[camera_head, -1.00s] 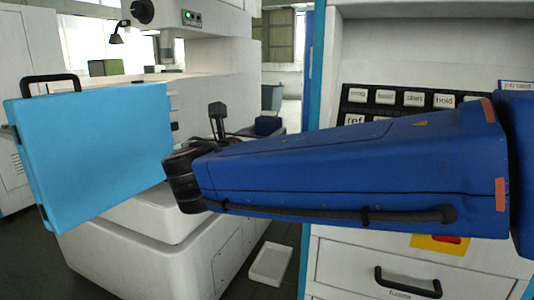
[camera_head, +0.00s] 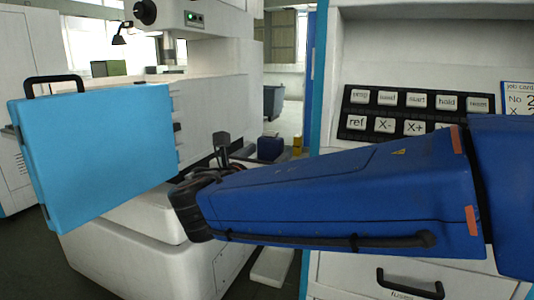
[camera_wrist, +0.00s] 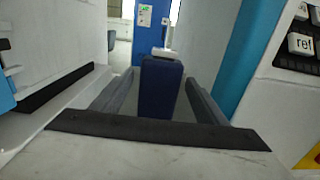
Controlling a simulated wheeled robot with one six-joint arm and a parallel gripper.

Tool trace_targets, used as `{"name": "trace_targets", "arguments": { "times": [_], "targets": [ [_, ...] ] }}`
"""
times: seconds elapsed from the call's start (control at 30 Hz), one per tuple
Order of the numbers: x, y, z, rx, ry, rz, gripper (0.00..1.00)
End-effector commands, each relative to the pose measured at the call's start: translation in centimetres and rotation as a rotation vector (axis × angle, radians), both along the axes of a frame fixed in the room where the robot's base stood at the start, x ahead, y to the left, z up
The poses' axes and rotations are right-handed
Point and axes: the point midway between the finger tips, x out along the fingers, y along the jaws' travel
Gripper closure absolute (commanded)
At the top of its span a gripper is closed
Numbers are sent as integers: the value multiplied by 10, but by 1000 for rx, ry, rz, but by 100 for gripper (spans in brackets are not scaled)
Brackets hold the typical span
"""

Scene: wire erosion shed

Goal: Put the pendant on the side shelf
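A dark blue box, which I take to be the pendant (camera_head: 270,149), shows beyond my wrist in the head view. In the wrist view the pendant (camera_wrist: 161,88) stands upright in the middle, between the two grey fingers of my gripper (camera_wrist: 160,92). The fingers flank it closely, and it moves with my arm, so I see it as held. In the head view my wrist hides most of the gripper. A low white tray-like surface (camera_head: 272,268) lies below, between the machine and the cabinet. I cannot tell if it is the side shelf.
A white machine (camera_head: 205,100) with a large cyan panel (camera_head: 95,150) and black handle stands left. The control cabinet (camera_head: 420,50) with a black keypad (camera_head: 400,112) stands right. A gap lies between them, with a grey bin (camera_head: 274,101) and a blue post (camera_wrist: 150,28) farther back.

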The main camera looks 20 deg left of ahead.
Motion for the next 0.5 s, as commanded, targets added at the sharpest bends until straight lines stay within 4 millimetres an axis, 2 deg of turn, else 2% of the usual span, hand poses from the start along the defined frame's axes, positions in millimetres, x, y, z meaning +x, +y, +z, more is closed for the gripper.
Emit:
{"name": "trace_targets", "arguments": {
  "times": [0.37, 0.5],
  "targets": [
    [0, 0, 5, 0, 0, 0, 33],
    [-16, 2, 4, 0, 0, 2, 33]
  ]
}}
